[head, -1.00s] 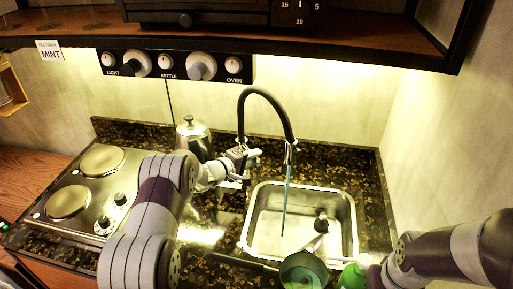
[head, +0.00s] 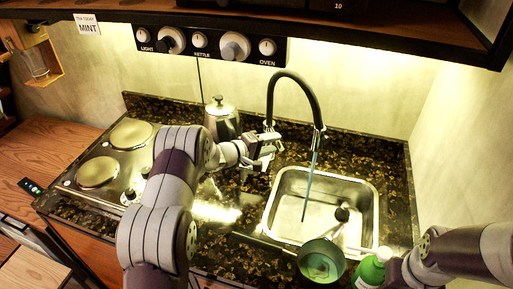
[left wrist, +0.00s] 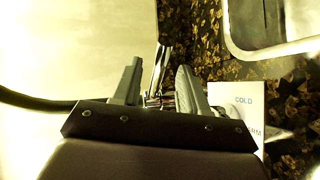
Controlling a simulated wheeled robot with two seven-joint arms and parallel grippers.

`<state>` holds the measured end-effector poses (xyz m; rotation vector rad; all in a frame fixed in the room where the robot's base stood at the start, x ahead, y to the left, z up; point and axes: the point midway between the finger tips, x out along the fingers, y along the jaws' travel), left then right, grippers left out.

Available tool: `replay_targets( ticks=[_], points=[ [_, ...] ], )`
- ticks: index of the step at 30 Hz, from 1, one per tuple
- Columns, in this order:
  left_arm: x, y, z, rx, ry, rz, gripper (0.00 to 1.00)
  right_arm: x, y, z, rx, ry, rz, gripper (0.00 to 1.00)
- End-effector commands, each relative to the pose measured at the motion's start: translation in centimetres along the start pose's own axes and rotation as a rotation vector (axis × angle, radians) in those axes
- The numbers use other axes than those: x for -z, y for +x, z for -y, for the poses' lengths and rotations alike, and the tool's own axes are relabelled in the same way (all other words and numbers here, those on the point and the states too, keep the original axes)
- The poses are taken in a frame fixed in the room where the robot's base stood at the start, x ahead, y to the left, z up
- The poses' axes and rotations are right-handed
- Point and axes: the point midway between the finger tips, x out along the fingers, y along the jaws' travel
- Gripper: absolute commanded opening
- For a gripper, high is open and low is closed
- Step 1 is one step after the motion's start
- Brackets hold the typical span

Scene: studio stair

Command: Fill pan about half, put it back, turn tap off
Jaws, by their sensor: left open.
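The green pan (head: 321,262) sits at the front edge of the metal sink (head: 374,213), overlapping its front rim. How much water it holds I cannot tell. The tap (head: 294,76) is a black arched spout, and a blue water stream (head: 309,185) falls from it into the sink, behind the pan. My left gripper (head: 268,150) is at the tap's base. In the left wrist view, its open fingers (left wrist: 158,85) stand either side of a chrome rod (left wrist: 159,66); contact is unclear. My right arm comes in at the lower right; its fingers are not clearly visible near the pan.
A green bottle (head: 369,271) stands right of the pan, close to my right arm. A dark-headed item (head: 342,214) is in the sink. A kettle (head: 221,122) and a hob (head: 97,172) are on the left. A shelf (head: 400,30) overhangs the counter. A COLD label (left wrist: 243,101) lies beside the tap.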

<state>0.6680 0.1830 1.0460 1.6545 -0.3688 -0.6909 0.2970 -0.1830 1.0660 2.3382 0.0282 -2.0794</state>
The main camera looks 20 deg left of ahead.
Motion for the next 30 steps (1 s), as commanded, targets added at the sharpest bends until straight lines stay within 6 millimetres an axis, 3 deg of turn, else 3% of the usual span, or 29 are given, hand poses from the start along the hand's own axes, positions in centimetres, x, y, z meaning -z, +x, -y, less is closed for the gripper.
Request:
replay_targets(
  ticks=[6, 12, 30],
  points=[
    [0.1, -5.8, 0.2, -0.001, 0.0, -0.004, 0.43, -0.1, 1.1, 0.0, 0.0, 0.0, 0.0, 0.0],
    [0.1, -9.0, 0.1, 0.0, 0.0, -0.002, 0.43, -0.2, 1.5, 0.0, 0.0, 0.0, 0.0, 0.0],
    [0.0, -9.6, 0.0, 0.0, 0.001, 0.0, 0.43, -0.2, 1.4, 0.0, 0.0, 0.0, 0.0, 0.0]
  ],
)
